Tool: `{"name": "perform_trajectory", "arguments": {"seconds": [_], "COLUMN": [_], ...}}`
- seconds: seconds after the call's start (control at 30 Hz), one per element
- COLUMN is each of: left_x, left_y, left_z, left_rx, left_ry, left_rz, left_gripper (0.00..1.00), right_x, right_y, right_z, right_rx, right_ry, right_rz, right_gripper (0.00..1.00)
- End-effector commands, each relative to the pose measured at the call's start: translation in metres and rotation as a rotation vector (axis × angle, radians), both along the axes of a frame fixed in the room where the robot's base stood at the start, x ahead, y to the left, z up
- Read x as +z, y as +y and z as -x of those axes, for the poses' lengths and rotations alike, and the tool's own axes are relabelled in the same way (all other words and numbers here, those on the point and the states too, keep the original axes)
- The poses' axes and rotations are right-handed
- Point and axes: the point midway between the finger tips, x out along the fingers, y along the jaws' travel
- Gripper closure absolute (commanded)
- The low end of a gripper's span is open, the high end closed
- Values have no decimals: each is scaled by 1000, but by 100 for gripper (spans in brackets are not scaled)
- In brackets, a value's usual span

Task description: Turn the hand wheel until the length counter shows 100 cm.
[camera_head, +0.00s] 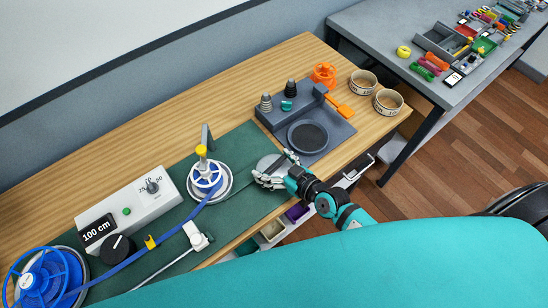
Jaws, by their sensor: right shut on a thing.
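The length counter (98,230) on the light grey control box (130,216) reads 100 cm. A white spoked wheel (207,181) with a yellow knob (201,151) stands on the green mat (235,158); it looks like the hand wheel. A blue strap (176,233) runs from it to the blue spool (40,280) at the lower left. My right gripper (268,178) is to the right of the wheel, apart from it, low over the mat at a pale grey round thing (266,162). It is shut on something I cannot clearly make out. My left gripper is out of view.
A dark grey tray (335,126) with a round dish stands beyond my right gripper. Two bowls (388,102) and an orange item (323,74) are at the back right. A white device (195,236) with a cable lies at the mat's front. A grey table (365,22) carries small tools.

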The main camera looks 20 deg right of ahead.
Motion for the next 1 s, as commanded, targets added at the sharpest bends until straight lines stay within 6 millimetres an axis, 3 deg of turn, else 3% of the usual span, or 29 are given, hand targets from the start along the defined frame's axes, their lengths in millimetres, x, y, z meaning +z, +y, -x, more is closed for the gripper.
{"name": "perform_trajectory", "arguments": {"seconds": [0.1,0.47,0.5,0.53,0.83,1.0], "left_x": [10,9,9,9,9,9], "left_y": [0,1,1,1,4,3], "left_z": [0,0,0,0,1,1], "left_rx": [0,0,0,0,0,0], "left_ry": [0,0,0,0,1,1], "left_rz": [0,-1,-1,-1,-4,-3], "left_gripper": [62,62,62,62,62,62], "right_x": [-1,-5,-5,-5,-2,4], "right_y": [-2,-3,-3,-3,-2,-8], "right_z": [1,2,2,2,3,17], "right_rx": [-31,-37,-37,-38,-38,-36], "right_ry": [5,5,6,6,3,4], "right_rz": [11,16,16,15,9,9], "right_gripper": [41,41,5,1,0,0]}}
